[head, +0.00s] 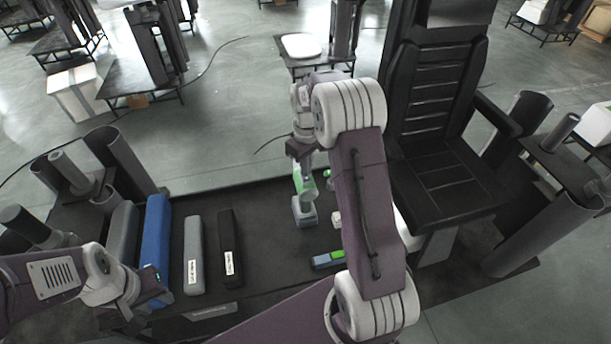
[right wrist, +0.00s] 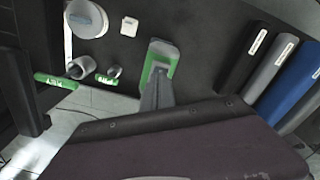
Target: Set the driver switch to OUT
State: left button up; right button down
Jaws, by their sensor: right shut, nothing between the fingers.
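The driver (head: 304,212) stands on the dark bench top in the head view, with a grey block-like end and green parts. In the right wrist view the driver (right wrist: 160,58) shows a green rim and a grey face near the middle. Its switch is too small to make out. My right gripper (head: 306,168) reaches down at the driver's upper part, shut with nothing between its fingers; whether it touches the driver is unclear. My left gripper (head: 152,286) is at the lower left beside the blue bar's near end; its fingers are too small to read.
Left of the driver lie a black bar (head: 230,248), a grey bar (head: 194,255) and a blue bar (head: 157,245). A black seat (head: 440,180) stands at the right.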

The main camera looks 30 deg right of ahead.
jog(key=shift+f+b, duration=0.6)
jog(key=shift+f, duration=0.45)
dwell(0.8)
jog(key=shift+s, duration=0.1)
jog(key=shift+r, duration=0.15)
notch_tip(320, 180, up, 7)
jog(key=p, duration=0.6)
jog(key=shift+p, duration=0.35)
